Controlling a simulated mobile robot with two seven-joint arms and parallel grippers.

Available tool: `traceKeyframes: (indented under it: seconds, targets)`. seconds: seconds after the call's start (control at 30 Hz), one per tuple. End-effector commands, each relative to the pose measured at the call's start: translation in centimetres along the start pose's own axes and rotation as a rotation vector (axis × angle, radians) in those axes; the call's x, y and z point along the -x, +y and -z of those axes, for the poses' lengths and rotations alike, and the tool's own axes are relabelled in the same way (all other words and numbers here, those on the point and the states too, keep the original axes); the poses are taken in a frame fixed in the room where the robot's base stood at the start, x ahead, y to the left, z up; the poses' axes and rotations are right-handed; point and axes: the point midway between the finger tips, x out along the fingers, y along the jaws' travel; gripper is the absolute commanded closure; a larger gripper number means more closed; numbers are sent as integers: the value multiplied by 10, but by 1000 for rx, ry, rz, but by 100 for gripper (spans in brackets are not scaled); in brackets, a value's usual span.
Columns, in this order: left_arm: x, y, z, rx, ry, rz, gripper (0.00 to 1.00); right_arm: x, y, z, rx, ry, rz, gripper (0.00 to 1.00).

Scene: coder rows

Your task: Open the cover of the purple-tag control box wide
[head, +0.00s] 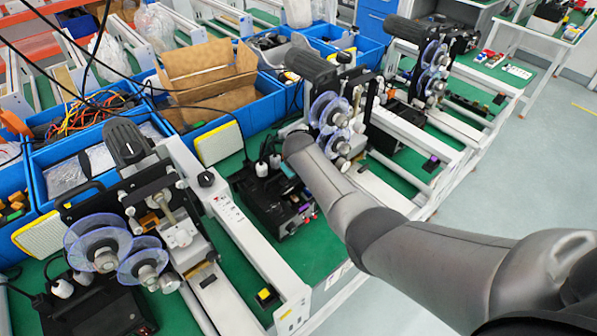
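A black control box (268,205) sits on the green bench top left of the middle machine, partly behind my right arm. A small purple patch shows at its right side. Its top looks low and flat; I cannot tell how far its cover is open. A small purple tag (432,161) lies farther right in the middle machine's row. I cannot tell for sure which box it marks. My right arm reaches in from the right and ends over the black box's back edge. Its gripper is hidden behind the arm. My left gripper is out of view.
The near machine (125,235) with purple reels stands at left, a yellow tag (265,296) in its row. The middle machine (335,115) stands close beside my arm. Blue bins (270,105) line the back. Grey floor (495,195) is clear at right.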

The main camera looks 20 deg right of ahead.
Motion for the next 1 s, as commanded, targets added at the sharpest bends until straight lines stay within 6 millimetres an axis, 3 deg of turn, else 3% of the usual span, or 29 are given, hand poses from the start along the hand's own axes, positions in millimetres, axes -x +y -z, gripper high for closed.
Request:
traceKeyframes:
  seconds: [0.47, 0.5, 0.73, 1.0]
  targets:
    - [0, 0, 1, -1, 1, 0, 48, 0, 0, 1, 5, -9, -1, 100]
    - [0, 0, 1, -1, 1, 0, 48, 0, 0, 1, 5, -9, -1, 79]
    - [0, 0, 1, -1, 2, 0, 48, 0, 0, 1, 4, -9, 0, 53]
    - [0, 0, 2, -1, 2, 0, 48, 0, 0, 1, 4, -9, 0, 50]
